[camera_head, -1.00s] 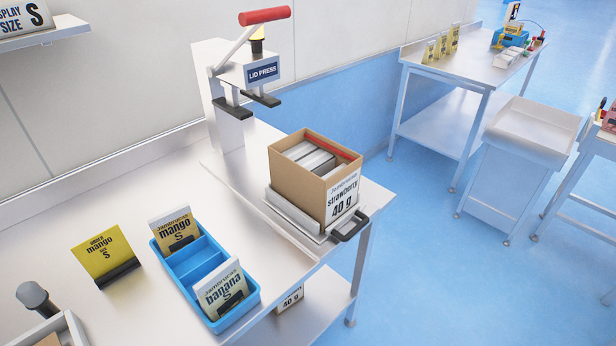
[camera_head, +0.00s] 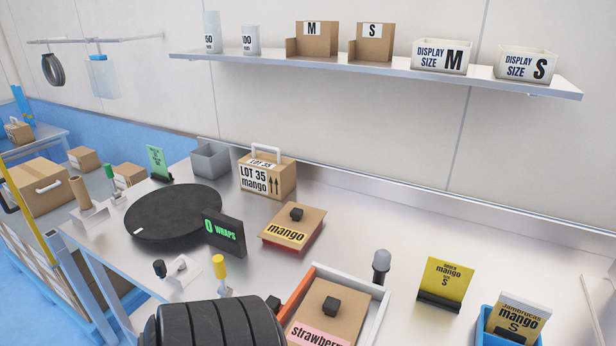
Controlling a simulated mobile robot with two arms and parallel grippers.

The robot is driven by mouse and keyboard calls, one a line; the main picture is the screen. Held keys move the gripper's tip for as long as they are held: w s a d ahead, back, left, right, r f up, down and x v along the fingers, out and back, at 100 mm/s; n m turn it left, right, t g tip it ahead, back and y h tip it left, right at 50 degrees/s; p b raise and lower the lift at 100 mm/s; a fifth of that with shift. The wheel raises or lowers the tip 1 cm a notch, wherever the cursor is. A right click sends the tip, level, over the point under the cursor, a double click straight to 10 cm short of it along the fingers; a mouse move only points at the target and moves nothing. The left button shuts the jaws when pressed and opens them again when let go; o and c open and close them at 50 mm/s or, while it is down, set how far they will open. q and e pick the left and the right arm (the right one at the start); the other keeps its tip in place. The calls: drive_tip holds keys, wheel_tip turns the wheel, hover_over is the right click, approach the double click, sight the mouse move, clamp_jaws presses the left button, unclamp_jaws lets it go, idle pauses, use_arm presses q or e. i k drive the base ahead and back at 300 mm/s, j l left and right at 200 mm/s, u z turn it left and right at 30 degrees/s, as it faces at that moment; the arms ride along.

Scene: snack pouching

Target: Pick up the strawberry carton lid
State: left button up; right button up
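The strawberry carton lid (camera_head: 352,318) is a brown flat lid with a black knob on top and a pink "strawberry" label at its front. It lies in a tray (camera_head: 366,281) with white back and right walls and an orange left edge, at the bottom centre of the head view. Its front is cut off by the picture edge. Neither gripper can be made out. A black ribbed cylinder (camera_head: 212,326) is at the bottom edge, left of the tray; I cannot tell what it is.
A mango lid (camera_head: 289,226) with a black knob lies behind the tray. A "0 WRAPS" display (camera_head: 224,234), a black turntable (camera_head: 172,212) and a LOT 35 mango box (camera_head: 267,178) stand further left. A grey-knobbed post (camera_head: 381,266) rises by the tray's right corner.

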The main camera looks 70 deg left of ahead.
sight(330, 314)
drive_tip(key=u, duration=0.45)
drive_tip(key=j+u, duration=0.15)
drive_tip(key=u, duration=0.7)
drive_tip(key=j+u, duration=0.1)
drive_tip(key=u, duration=0.35)
drive_tip(key=j, duration=0.25)
